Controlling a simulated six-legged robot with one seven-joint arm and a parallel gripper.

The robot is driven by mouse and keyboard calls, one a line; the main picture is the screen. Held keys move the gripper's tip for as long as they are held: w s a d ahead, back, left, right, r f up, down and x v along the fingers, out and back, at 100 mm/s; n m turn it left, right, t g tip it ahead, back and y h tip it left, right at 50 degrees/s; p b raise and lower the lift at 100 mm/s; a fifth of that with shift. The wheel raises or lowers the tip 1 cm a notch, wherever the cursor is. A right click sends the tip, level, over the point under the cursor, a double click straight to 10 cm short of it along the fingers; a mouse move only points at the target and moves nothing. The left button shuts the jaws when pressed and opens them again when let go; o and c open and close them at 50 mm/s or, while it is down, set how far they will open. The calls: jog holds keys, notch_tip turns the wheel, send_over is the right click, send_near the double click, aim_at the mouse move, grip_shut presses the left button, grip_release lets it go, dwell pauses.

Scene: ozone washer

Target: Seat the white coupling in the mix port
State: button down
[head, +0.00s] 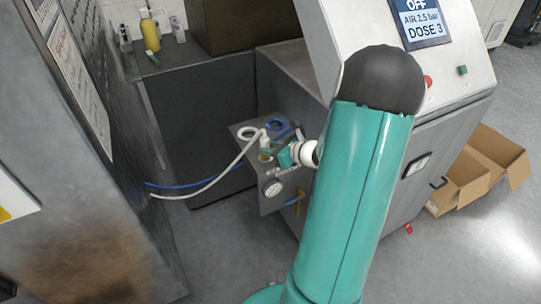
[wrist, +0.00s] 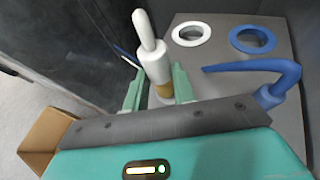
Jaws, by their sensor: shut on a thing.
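The white coupling (wrist: 155,62) stands roughly upright between the two pale green fingers of my gripper (wrist: 158,88), which is shut on it. Its white hose bends over at the top. In the head view, the coupling (head: 264,138) and my gripper (head: 276,152) are over the grey port panel (head: 270,203), with the white hose (head: 222,172) trailing down to the left.
A white ring (wrist: 191,34) and a blue ring (wrist: 253,39) lie behind the coupling on the panel. A blue hose (wrist: 275,92) curves close on the right. A gauge (head: 272,188) is on the panel's front. A cardboard box (head: 480,170) stands on the floor at right.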

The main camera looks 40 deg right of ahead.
aim_at(271, 160)
jog(key=shift+w+d+f, duration=0.1)
jog(key=shift+d+f, duration=0.1)
jog(key=shift+f, duration=0.05)
jog(key=shift+w+d+f, duration=0.15)
jog(key=shift+f, duration=1.55)
jog(key=shift+f, duration=0.2)
jog(key=c, duration=1.1)
grip_release()
jog(key=shift+c, duration=0.2)
